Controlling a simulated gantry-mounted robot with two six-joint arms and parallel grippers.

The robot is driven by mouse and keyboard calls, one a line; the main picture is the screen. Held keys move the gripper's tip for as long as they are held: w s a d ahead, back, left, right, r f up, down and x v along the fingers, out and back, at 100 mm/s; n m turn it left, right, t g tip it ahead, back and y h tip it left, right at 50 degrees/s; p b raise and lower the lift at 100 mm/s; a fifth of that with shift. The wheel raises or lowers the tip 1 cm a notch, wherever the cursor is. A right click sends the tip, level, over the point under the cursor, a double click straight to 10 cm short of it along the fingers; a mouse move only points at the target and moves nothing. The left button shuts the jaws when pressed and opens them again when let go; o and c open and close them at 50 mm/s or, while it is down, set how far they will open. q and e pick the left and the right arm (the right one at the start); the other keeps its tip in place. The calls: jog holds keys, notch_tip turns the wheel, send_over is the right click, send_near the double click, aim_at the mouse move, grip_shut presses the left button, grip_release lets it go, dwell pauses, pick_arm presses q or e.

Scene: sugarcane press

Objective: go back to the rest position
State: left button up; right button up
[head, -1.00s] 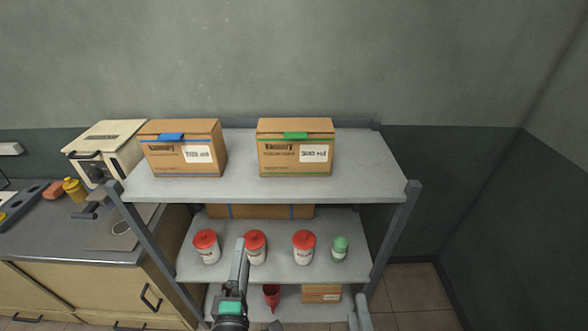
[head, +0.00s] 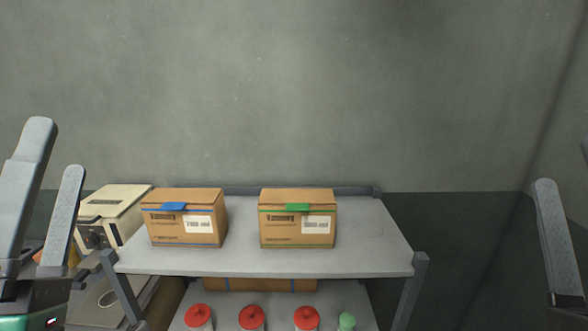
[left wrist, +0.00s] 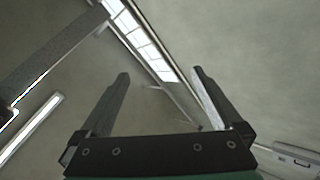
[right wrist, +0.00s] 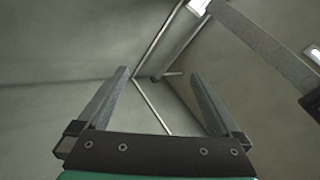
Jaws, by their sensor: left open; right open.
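My left gripper (head: 52,205) is raised at the left edge of the head view, its two grey fingers pointing up and spread apart. In the left wrist view its fingers (left wrist: 160,95) are open with nothing between them; wall and ceiling lie beyond. My right gripper (head: 568,225) is raised at the right edge of the head view and partly cut off by the frame. In the right wrist view its fingers (right wrist: 160,90) are apart and empty. Neither gripper touches the shelf or anything on it.
A metal shelf (head: 360,255) stands ahead. Two cardboard boxes, blue-tabbed (head: 184,222) and green-tabbed (head: 298,228), sit on top. Red-lidded jars (head: 251,318) and a green-lidded one (head: 347,322) are below. A cream machine (head: 112,212) is at left. Space between the grippers is clear.

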pick_arm(q)
jog(key=s+d+r+m+h, duration=0.3)
jog(key=s+m+h, duration=0.3)
jog(key=m, duration=0.9)
notch_tip(320, 180, up, 30)
jog(key=p, duration=3)
jog(key=shift+w+a+r+m+t+p, duration=0.15)
jog(key=shift+r+m+t+p, duration=0.15)
jog(key=shift+t, duration=0.1)
pick_arm(e)
jog(key=s+a+r+n+y, duration=0.1)
jog(key=r+n+y, duration=0.2)
jog(key=r+n, duration=0.5)
jog(key=s+a+r+n+y, duration=0.1)
jog(key=r+n, duration=0.7)
jog(key=r, duration=1.7)
jog(key=a+y, duration=0.1)
jog(key=y, duration=0.1)
jog(key=shift+s+r+t+y, duration=0.25)
jog(key=shift+r+t+y, duration=0.05)
jog(key=shift+y, duration=0.1)
pick_arm(q)
jog(key=shift+f, duration=0.15)
pick_arm(e)
jog(key=shift+a+f, duration=0.1)
